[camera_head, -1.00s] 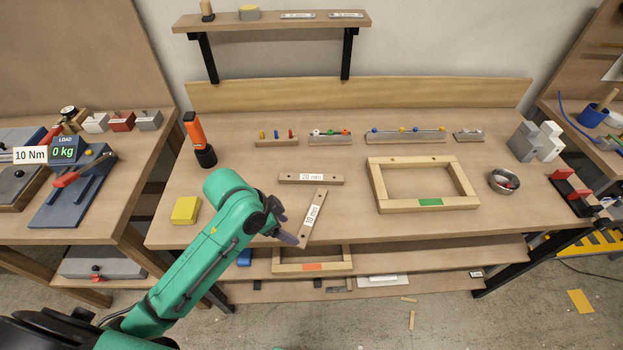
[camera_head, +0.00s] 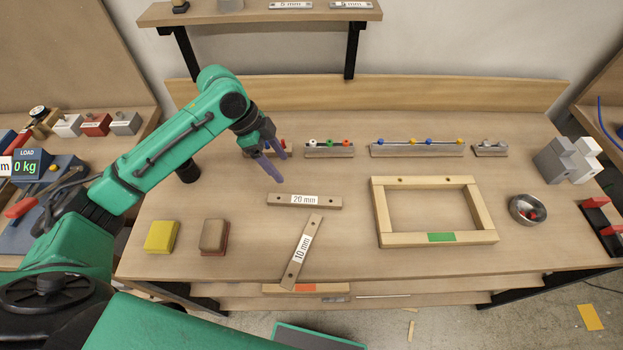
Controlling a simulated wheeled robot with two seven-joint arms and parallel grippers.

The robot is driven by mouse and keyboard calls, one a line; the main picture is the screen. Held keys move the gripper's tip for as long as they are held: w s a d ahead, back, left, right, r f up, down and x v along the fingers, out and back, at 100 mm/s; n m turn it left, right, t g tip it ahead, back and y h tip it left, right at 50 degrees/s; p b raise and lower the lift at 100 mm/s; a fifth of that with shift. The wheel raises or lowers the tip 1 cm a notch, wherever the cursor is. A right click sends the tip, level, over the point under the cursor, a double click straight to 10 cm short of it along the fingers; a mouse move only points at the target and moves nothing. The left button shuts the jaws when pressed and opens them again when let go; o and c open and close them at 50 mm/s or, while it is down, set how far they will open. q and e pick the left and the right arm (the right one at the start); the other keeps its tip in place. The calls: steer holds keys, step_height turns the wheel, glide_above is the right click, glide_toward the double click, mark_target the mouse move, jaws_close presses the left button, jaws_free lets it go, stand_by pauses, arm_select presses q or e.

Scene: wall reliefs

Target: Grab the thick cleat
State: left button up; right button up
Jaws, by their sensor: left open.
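The thick cleat (camera_head: 328,203), a flat wooden bar labelled 20 mm, lies on the workbench (camera_head: 360,262), running left to right. A second wooden cleat (camera_head: 292,273), labelled 10 mm, lies slanted just in front of it. My left gripper (camera_head: 283,169) is open and empty. Its purple fingers are behind and slightly left of the thick cleat in the picture, apart from it. The whole thick cleat is visible. My right gripper is not in view.
A wooden frame (camera_head: 382,222) with a green mark lies to the right. Yellow (camera_head: 161,237) and brown (camera_head: 214,235) blocks sit at the front left. Pegged strips (camera_head: 330,152) line the back, with a metal bowl (camera_head: 527,209) at right. Bench around the thick cleat is mostly clear.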

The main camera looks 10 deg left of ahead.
arm_select(q)
steer(key=p, duration=0.2)
glide_toward(304, 200)
steer(key=shift+s+d+f, duration=0.25)
steer(key=shift+s+f, duration=0.05)
steer(key=shift+s, duration=0.35)
steer(key=f, duration=0.1)
steer(key=w+d+f, duration=0.1)
steer(key=shift+f, duration=0.35)
steer(key=x, duration=0.1)
steer(key=p+x, duration=0.1)
steer(key=x, duration=0.1)
steer(key=p+x, duration=0.1)
steer(key=shift+w+f, duration=0.25)
steer(key=shift+w, duration=0.05)
steer(key=shift+d+f, duration=0.1)
steer(key=shift+f, duration=0.1)
steer(key=shift+s, duration=0.1)
steer(key=shift+c, duration=0.3)
jaws_close()
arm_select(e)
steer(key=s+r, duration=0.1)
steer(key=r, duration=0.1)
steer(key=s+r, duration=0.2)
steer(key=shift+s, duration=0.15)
